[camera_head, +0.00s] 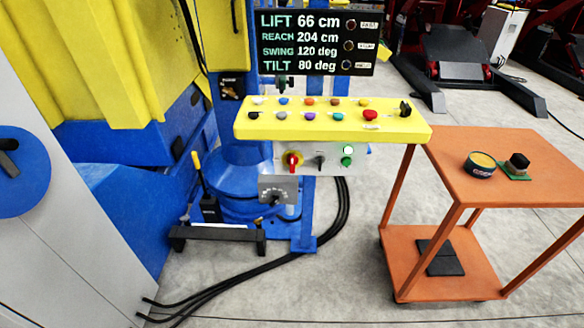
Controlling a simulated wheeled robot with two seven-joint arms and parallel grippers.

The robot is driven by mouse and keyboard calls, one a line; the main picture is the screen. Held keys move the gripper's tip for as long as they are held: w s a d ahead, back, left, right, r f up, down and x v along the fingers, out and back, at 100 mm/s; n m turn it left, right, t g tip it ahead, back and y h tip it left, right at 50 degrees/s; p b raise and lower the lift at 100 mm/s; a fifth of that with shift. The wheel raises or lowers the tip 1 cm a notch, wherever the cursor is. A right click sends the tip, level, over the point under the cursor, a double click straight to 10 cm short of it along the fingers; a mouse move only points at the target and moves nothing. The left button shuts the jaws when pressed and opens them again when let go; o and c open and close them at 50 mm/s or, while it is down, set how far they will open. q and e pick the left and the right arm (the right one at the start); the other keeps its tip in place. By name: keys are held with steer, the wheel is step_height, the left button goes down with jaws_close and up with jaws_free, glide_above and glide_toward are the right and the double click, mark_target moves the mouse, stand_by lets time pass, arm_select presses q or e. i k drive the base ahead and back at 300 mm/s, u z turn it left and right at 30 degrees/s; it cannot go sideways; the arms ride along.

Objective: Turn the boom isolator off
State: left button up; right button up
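A pale panel (334,171) hangs under the yellow control console (260,124). At the far left a blue disc (22,178) with a black handle (7,145) sits on a grey cabinet and is cut by the picture edge. No label that I can read says which one is the boom isolator. Neither of my grippers is in view.
A display (317,42) reads lift 66 cm, reach 204 cm, swing 120 deg, tilt 80 deg. An orange cart (540,150) stands at right with a round tin (480,165) and a dark block (518,162). Black cables (260,268) cross the floor.

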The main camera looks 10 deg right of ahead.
mark_target(292, 159)
steer(key=k, duration=1.2)
steer(key=z, duration=1.05)
steer(key=i, duration=1.5)
steer(key=u, duration=0.1)
